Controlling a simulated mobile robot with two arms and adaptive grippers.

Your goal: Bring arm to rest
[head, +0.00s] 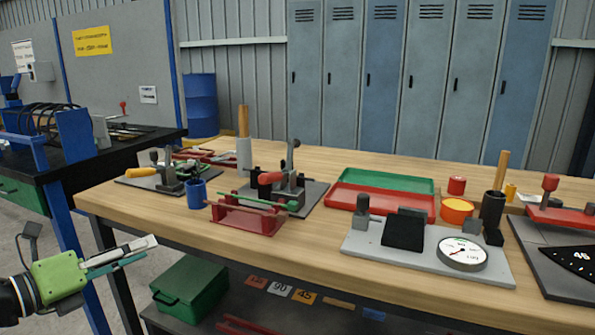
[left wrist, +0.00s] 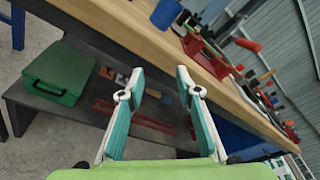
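My left gripper (head: 140,250) is at the lower left of the head view, in front of the workbench's left end and clear of it. In the left wrist view its two fingers (left wrist: 160,80) are spread apart with nothing between them. The wooden workbench (head: 310,235) runs across the head view with several fixtures on top. My right gripper is not in either view.
A green metal box (head: 190,290) sits on the lower shelf, near the left gripper in the head view. A red rack (head: 245,215) and a blue cup (head: 196,193) stand near the bench's front edge. A black-topped table (head: 90,150) is at the left. Bare floor lies between.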

